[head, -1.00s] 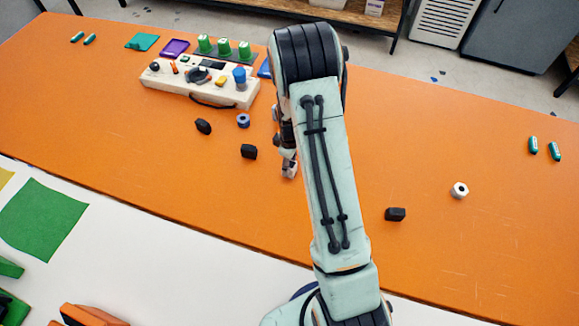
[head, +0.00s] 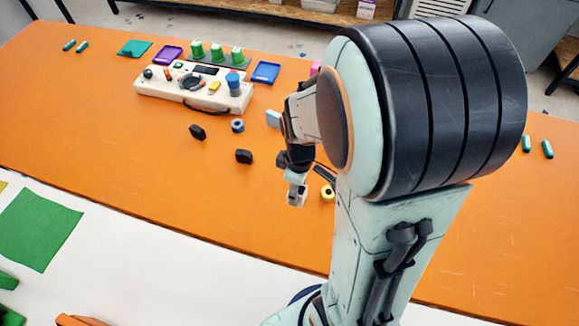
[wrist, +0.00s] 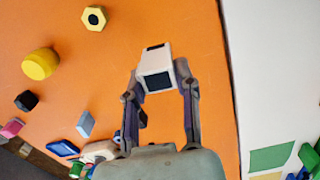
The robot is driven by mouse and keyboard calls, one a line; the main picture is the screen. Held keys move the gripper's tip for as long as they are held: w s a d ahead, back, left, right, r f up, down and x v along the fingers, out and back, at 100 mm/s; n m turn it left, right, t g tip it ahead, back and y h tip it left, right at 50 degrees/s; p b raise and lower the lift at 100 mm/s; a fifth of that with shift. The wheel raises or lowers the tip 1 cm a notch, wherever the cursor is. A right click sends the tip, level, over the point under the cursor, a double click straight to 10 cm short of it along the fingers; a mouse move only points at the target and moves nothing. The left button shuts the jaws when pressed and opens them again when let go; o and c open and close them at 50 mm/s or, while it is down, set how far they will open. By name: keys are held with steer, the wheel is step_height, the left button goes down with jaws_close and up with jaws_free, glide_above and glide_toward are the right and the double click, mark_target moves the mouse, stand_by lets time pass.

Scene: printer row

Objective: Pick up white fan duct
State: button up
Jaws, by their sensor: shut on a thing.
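The white fan duct (wrist: 158,72) is a small white box shape with a dark square opening on the side facing the wrist camera. My gripper (wrist: 160,82) is shut on it, with one finger on each side. In the head view the duct (head: 297,196) shows as a small white piece below my gripper (head: 296,184), over the orange table. Its far side is hidden, and I cannot tell exactly how high it is above the table.
Black blocks (head: 244,156) and a blue ring (head: 237,125) lie left of my gripper. A yellow ring (head: 327,193) is close on the right. A cream panel (head: 190,90) stands further back, near trays (head: 266,72). My arm hides much of the right side.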

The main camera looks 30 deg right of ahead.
steer(key=shift+s+a+r, duration=0.25)
steer(key=shift+s+r, duration=0.1)
steer(key=shift+s, duration=0.4)
stand_by(0.4)
